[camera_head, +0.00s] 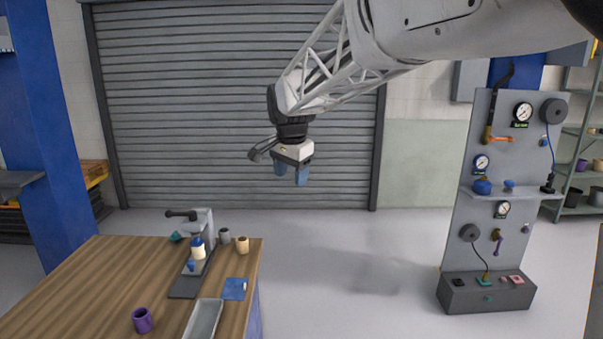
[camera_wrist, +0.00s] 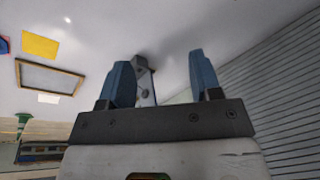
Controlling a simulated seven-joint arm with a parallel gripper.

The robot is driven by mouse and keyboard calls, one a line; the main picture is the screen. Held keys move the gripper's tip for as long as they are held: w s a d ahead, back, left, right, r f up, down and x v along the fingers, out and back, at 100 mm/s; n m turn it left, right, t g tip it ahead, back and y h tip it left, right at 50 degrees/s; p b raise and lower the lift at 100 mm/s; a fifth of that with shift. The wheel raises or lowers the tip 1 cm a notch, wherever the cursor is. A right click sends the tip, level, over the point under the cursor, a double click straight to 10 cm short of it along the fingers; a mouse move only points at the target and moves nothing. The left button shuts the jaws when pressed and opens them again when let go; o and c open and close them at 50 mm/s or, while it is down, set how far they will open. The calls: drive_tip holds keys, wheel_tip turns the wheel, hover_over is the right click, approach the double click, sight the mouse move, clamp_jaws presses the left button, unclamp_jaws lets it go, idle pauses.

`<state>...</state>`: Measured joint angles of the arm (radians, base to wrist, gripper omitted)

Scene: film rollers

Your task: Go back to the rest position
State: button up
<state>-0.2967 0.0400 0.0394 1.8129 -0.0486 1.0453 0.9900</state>
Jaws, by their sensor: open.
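My gripper (camera_head: 290,173) hangs in the air in front of the grey shutter, high above the floor and to the right of the wooden table. Its two blue fingers stand apart with nothing between them. In the wrist view my gripper (camera_wrist: 160,80) also shows its blue fingers spread and empty. Behind the fingers in that view are a pale surface and a small grey bracket-like thing (camera_wrist: 146,82) that I cannot identify.
The wooden table (camera_head: 75,275) at lower left holds a press-like device (camera_head: 203,225), a purple mug (camera_head: 142,320), cups and a grey tray (camera_head: 204,320). A grey gauge panel (camera_head: 520,165) stands at right, with shelves (camera_head: 580,130) behind it. The middle floor is clear.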

drive_tip(key=s+d+f+n, duration=0.2)
drive_tip(key=s+d+f, duration=0.2)
drive_tip(key=s, duration=0.9)
drive_tip(key=s+d+f+n, duration=0.3)
drive_tip(key=s+d, duration=0.7)
drive_tip(key=s, duration=0.4)
drive_tip(key=s+d+f+n, duration=0.2)
drive_tip(key=s+d+f, duration=0.4)
drive_tip(key=s, duration=0.7)
drive_tip(key=shift+s+d+n, duration=0.3)
drive_tip(key=shift+s+d, duration=0.1)
drive_tip(key=shift+d, duration=0.15)
